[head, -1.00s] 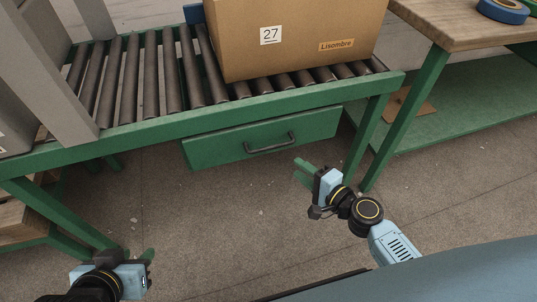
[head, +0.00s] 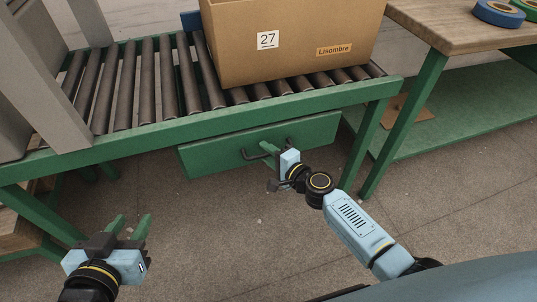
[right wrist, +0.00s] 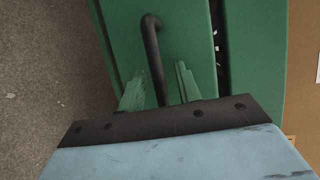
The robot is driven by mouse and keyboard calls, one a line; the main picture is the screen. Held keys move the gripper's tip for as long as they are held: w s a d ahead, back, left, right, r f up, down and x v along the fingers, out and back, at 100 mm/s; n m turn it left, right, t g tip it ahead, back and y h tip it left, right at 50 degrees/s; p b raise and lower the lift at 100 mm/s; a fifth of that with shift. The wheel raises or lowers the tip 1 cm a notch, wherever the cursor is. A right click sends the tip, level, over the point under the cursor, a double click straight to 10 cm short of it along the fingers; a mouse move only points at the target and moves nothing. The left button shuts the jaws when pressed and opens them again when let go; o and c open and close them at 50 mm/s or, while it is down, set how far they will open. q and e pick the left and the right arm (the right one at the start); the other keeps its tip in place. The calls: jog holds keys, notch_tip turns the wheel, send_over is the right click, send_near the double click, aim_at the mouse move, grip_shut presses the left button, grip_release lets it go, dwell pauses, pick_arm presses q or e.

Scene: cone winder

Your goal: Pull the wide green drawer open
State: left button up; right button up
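The wide green drawer (head: 210,155) hangs under the roller conveyor, and its front looks roughly in line with the frame above. Its dark bar handle (head: 250,154) is partly hidden by my right gripper (head: 267,148) in the head view. In the right wrist view the drawer (right wrist: 180,30) fills the upper middle. There the handle (right wrist: 153,50) runs down between the two green fingers of my right gripper (right wrist: 158,90), with a gap on each side. That gripper is open around the handle. My left gripper (head: 130,226) is open and empty at the lower left, away from the drawer.
The conveyor (head: 135,90) carries a cardboard box (head: 300,45) marked 27. Green conveyor legs (head: 365,140) stand right of the drawer. A wooden-topped bench (head: 445,25) with tape rolls (head: 498,12) is at the right. The floor (head: 200,215) before the drawer is clear.

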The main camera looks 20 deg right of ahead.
jog(key=shift+c, duration=0.4)
grip_shut()
jog(key=shift+s, duration=0.1)
